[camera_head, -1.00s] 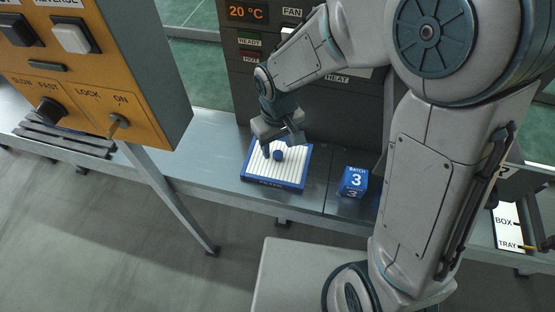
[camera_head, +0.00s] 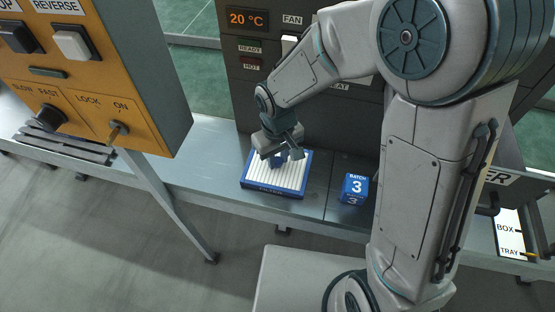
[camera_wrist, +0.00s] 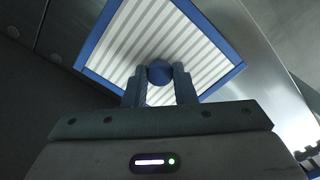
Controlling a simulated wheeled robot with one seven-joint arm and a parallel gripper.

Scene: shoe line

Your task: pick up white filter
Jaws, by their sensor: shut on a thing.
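The white filter (camera_head: 262,176) is a pleated white panel in a blue square frame with a round blue knob at its middle. It lies flat on the grey metal bench in the head view. It also fills the upper middle of the wrist view (camera_wrist: 205,62). My gripper (camera_head: 284,157) is directly above its middle. In the wrist view my gripper (camera_wrist: 160,80) has its two fingers on either side of the blue knob (camera_wrist: 159,70), shut on it. The filter appears to rest on the bench; any gap beneath it cannot be seen.
A blue block marked "BATCH 3" (camera_head: 354,188) stands on the bench (camera_head: 215,150) to the filter's right. A dark heater panel (camera_head: 250,105) rises behind. A yellow control box (camera_head: 120,80) overhangs at left. A BOX/TRAY switch plate (camera_head: 508,233) is at far right.

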